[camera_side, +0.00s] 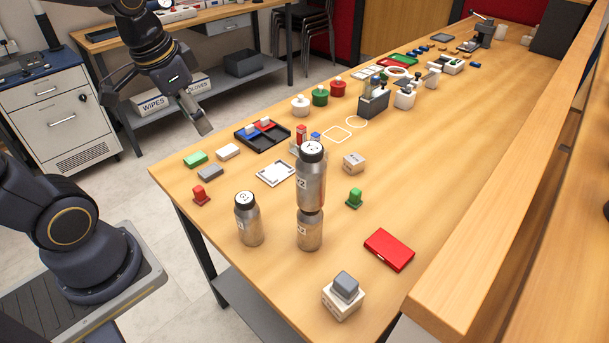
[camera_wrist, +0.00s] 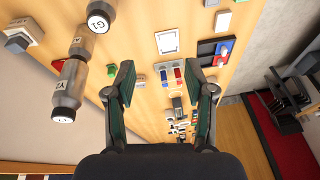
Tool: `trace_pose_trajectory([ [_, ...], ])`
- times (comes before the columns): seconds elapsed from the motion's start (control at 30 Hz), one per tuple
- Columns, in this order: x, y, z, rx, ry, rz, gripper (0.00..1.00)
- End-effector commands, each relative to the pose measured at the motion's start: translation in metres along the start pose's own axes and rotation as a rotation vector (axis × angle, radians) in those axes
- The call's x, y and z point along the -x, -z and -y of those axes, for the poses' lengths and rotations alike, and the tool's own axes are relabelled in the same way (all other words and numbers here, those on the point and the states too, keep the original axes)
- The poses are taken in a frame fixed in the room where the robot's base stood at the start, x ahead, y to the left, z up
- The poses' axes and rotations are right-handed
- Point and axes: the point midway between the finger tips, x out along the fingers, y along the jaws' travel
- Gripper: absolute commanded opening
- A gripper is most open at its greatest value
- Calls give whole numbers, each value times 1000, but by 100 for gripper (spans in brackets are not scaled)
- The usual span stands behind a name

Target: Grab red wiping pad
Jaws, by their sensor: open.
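A red pad (camera_side: 265,124) with a pale knob on top lies in a black tray (camera_side: 270,142) near the table's left edge, beside a similar blue pad (camera_side: 250,131). The wrist view shows the red pad (camera_wrist: 219,61) and the blue pad (camera_wrist: 223,48) in the tray, right of the space between my fingers. My gripper (camera_side: 203,126) is open and empty. It is in the air to the left of the tray in the side view, apart from it. The wrist view shows both fingers of my gripper (camera_wrist: 166,86) spread, with nothing between them.
Two stacked metal bottles (camera_side: 310,190) and a single bottle (camera_side: 248,220) stand nearer the side camera. Green (camera_side: 195,159), white (camera_side: 228,151) and grey (camera_side: 210,171) blocks lie left of the tray. A flat red case (camera_side: 389,249) lies at the front right.

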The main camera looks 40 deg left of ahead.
Motion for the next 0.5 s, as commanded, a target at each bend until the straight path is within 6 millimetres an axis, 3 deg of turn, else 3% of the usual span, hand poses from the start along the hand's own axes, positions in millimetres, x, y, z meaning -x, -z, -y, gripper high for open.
trace_pose_trajectory([
  [0.1, -37, -9, 37, 73, -21, 141, 54],
  [0.2, -60, -23, 58, 147, -43, 224, 54],
  [0.3, -74, -36, 69, 203, -60, 277, 54],
  [0.5, -99, -50, 71, 233, -68, 301, 54],
])
